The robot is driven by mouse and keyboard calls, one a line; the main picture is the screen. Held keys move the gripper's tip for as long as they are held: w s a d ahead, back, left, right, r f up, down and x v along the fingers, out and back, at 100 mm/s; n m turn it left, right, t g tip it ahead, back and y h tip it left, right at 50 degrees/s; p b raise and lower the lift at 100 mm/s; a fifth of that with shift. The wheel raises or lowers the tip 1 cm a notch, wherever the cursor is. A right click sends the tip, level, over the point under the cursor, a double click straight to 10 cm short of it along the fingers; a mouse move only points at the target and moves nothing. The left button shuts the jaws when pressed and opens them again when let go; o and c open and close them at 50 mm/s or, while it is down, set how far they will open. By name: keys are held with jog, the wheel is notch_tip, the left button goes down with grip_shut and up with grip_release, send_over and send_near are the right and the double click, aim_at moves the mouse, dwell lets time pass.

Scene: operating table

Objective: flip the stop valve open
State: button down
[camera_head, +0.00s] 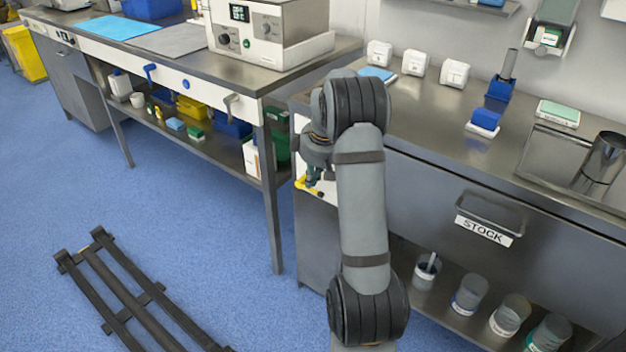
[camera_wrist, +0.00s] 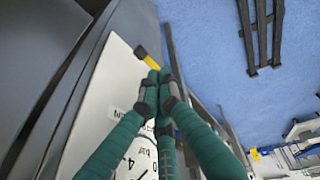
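The stop valve's yellow lever (camera_head: 309,186) is at the end of the right cabinet, low beside my arm. In the wrist view the yellow lever (camera_wrist: 151,62) has a dark tip and sticks out near a white panel (camera_wrist: 105,95). Its pivot is hidden behind my fingers. My gripper (camera_wrist: 160,77) has its green fingers brought together, with the tips right at the lever's near part. I cannot tell whether they touch it. In the head view my gripper (camera_head: 312,177) is small and partly hidden by my arm, just above the lever.
The white panel carries a round gauge marked "bar" (camera_wrist: 143,152), partly covered by my fingers. The right cabinet (camera_head: 425,185) has a STOCK drawer. A left bench (camera_head: 190,60) stands close by. Blue floor (camera_head: 200,230) is open between them and a dark rail (camera_head: 125,290).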

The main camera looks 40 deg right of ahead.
jog(key=s+r+p, duration=0.2)
jog(key=s+r, duration=0.5)
jog(key=r, duration=0.2)
jog(key=shift+s+r, duration=0.25)
jog(key=w+b+x, duration=0.2)
jog(key=b+x, duration=0.2)
jog(key=x, duration=0.8)
jog(key=shift+w+b, duration=0.3)
jog(key=shift+b, duration=0.1)
